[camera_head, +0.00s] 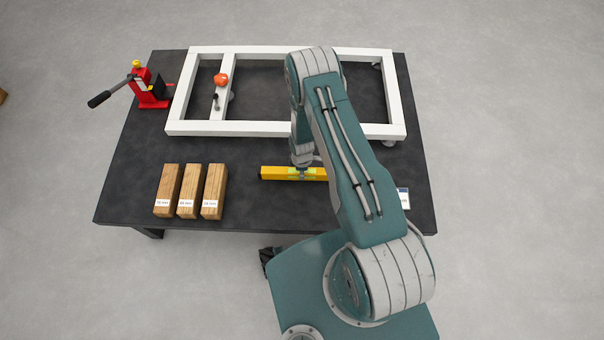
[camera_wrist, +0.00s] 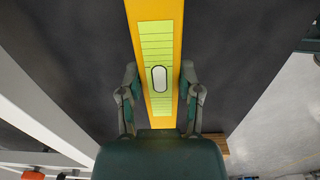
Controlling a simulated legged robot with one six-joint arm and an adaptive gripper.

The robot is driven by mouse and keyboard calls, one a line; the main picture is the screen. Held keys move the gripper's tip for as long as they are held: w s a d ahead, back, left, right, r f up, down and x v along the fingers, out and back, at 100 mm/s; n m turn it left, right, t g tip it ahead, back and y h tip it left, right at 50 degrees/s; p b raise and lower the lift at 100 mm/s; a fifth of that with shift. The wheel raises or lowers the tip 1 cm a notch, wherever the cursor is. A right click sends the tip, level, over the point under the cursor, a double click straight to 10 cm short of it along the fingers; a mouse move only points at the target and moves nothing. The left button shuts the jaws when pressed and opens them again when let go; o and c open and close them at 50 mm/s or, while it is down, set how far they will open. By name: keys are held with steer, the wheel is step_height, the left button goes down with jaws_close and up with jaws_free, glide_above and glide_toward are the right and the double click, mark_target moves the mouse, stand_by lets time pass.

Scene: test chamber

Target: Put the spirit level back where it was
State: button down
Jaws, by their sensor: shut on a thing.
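The yellow spirit level (camera_head: 275,173) lies lengthwise left to right over the front middle of the black table, in front of the white frame. Its right part is hidden behind my arm. In the wrist view, the spirit level (camera_wrist: 138,20) runs between the two fingers, with its yellow-green scale and pale vial window in the middle. My gripper (camera_wrist: 160,88) is shut on it near that window. In the head view my gripper (camera_head: 303,170) is mostly hidden by my arm. I cannot tell whether the level touches the table.
A white wheeled frame (camera_head: 280,128) lies across the back of the black table (camera_head: 120,190), with an orange item (camera_head: 221,80) on its crossbar. A red jack (camera_head: 150,92) stands at back left. Wooden blocks (camera_head: 190,185) stand at front left. A labelled item (camera_head: 403,198) shows at right.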

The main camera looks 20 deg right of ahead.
steer(key=shift+w+f, duration=0.2)
steer(key=shift+f, duration=1.5)
steer(key=shift+c, duration=1.4)
jaws_free()
